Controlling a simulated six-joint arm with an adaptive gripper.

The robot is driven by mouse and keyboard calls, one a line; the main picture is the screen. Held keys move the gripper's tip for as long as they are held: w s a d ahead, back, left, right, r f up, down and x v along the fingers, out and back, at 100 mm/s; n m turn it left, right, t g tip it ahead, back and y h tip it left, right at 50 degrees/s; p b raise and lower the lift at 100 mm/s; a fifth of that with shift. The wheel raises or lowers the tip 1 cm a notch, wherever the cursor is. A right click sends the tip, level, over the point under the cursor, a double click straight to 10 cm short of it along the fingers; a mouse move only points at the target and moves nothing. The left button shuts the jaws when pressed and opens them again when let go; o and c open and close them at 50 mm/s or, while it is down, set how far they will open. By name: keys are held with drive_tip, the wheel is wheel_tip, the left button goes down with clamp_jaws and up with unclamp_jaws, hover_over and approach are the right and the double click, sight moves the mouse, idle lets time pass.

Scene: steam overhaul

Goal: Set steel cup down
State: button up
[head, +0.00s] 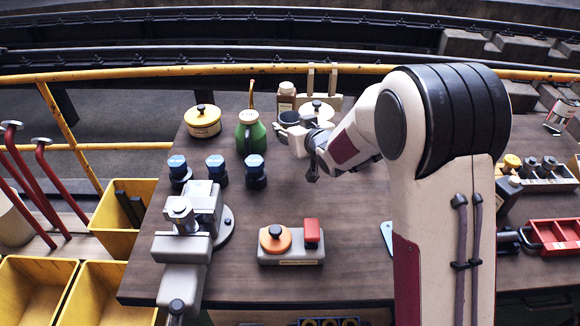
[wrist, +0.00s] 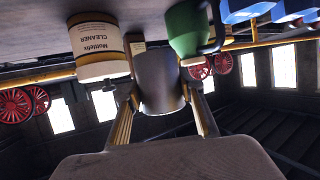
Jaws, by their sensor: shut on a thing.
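The steel cup (wrist: 160,82) is dark grey and sits between the two fingers of my gripper (wrist: 160,108) in the wrist view, where the picture is upside down. In the head view the cup (head: 289,117) is at the back of the table, partly hidden by my gripper (head: 286,132). The fingers are shut on its sides. The cup looks roughly upright with its base close to the tabletop; I cannot tell whether it touches.
A green can (head: 251,134) stands just left of the cup. A yellow lidded tin (head: 203,122) is farther left.

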drive_tip(key=shift+f, duration=3.1)
drive_tip(key=shift+f, duration=0.15)
drive_tip(key=shift+f, duration=1.75)
drive_tip(key=shift+f, duration=0.15)
drive_tip(key=o, duration=1.1)
